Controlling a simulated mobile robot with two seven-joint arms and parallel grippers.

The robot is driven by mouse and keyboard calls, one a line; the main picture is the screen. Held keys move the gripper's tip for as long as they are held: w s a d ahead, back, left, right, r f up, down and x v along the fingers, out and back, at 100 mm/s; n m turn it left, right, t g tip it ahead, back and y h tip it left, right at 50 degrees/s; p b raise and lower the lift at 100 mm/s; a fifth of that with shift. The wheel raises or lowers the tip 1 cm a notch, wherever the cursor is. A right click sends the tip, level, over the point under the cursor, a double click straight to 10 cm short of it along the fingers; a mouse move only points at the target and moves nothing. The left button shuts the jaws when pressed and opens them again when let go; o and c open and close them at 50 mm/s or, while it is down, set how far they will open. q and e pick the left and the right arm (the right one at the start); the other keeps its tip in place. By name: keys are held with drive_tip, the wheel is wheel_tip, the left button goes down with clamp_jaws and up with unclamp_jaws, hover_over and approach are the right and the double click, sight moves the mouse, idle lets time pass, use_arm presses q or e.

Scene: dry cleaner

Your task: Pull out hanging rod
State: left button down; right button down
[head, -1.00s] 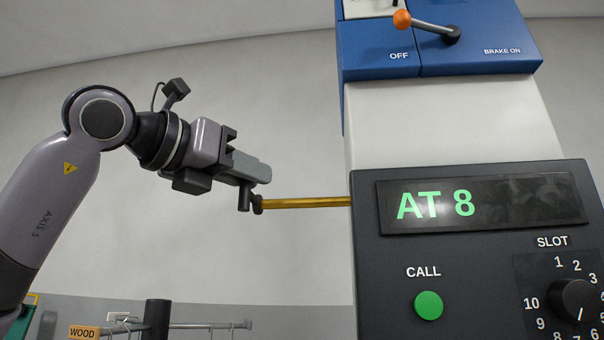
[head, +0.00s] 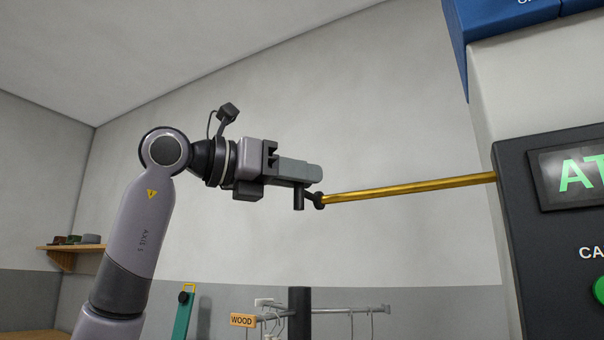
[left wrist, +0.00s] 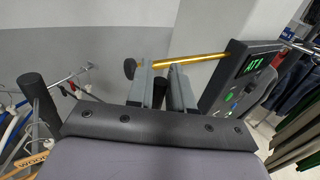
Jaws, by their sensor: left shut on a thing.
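The hanging rod (head: 410,188) is a thin brass-coloured bar with a dark round knob (head: 319,200) at its free end. It sticks out to the left from the side of the dark control panel (head: 515,235). My left gripper (head: 312,190) is shut on the rod close to the knob; its jaws partly hide the knob area in the head view. In the left wrist view the rod (left wrist: 200,60) passes by the two fingertips (left wrist: 161,68), with the knob (left wrist: 129,68) just left of them. My right gripper is not in view.
A rack (head: 345,311) with hangers and a sign reading WOOD (head: 242,320) stands below the rod. A small wall shelf (head: 62,249) is at far left. In the left wrist view, garments (left wrist: 285,85) hang at right. The wall space around the rod is clear.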

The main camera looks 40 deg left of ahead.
use_arm(q)
drive_tip(key=c, duration=1.1)
unclamp_jaws()
drive_tip(key=shift+w+d, duration=0.1)
drive_tip(key=shift+d, duration=0.1)
drive_tip(key=shift+c, duration=0.2)
drive_tip(key=v, duration=0.7)
drive_tip(key=shift+a, duration=0.1)
